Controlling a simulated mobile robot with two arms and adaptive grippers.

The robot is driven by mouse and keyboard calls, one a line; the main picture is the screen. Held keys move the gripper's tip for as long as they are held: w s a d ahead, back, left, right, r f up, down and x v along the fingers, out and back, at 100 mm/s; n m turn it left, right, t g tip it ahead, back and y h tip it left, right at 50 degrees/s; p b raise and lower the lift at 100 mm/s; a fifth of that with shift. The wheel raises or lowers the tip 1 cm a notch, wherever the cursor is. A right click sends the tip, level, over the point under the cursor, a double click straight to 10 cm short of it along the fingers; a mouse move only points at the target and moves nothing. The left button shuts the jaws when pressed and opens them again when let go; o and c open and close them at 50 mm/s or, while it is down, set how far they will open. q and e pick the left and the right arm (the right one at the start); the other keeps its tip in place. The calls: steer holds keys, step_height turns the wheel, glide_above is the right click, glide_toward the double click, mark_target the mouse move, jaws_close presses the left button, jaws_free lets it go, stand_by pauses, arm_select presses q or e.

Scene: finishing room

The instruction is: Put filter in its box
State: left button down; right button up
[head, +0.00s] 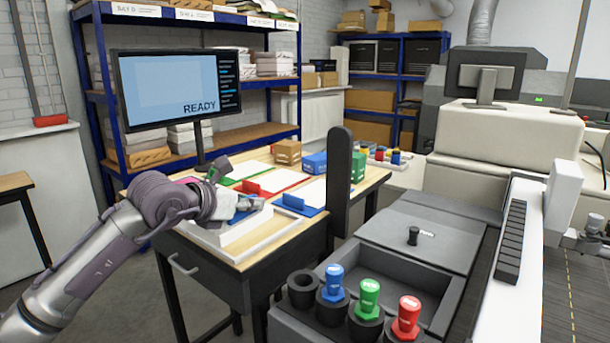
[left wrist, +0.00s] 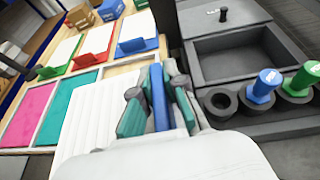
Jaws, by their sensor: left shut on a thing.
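My left gripper (head: 248,206) reaches in from the left over the near part of the wooden table. In the left wrist view its fingers (left wrist: 158,100) with teal pads are shut on a narrow blue thing (left wrist: 158,92). I cannot tell for sure whether this is the filter. Which box is the filter's is not clear. A white slab (head: 262,235) lies below the gripper.
Trays with blue (head: 295,203), red and green clips lie on the table (head: 375,177). A dark upright panel (head: 340,180) stands at its right edge. To the right, blue (head: 335,282), green (head: 369,297) and red (head: 406,317) bottles stand in holders beside an open grey bin (head: 440,290).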

arm_select(q)
steer(key=a+n+t+y, duration=0.2)
steer(key=a+n+y, duration=0.2)
steer(key=a, duration=1.7)
steer(key=s+d+f+m+g+h, duration=0.1)
steer(key=s+d+f+m+h, duration=0.15)
steer(key=s+d+f, duration=0.35)
steer(key=s+d+f+m+g+h, duration=0.1)
steer(key=s+f+m+g+h, duration=0.15)
steer(key=s+f, duration=0.45)
steer(key=s+d+f+m+g+h, duration=0.1)
steer(key=s+d+f, duration=0.2)
steer(key=s, duration=0.4)
steer(key=s+d+f+m+h, duration=0.1)
steer(key=s+d+f+m, duration=0.1)
steer(key=s, duration=0.5)
steer(key=shift+d+f+g+h, duration=0.35)
steer(key=shift+d+f, duration=0.2)
steer(key=shift+f, duration=0.55)
steer(key=shift+s+a+f, duration=0.1)
steer(key=shift+s+f, duration=0.05)
steer(key=shift+s, duration=0.05)
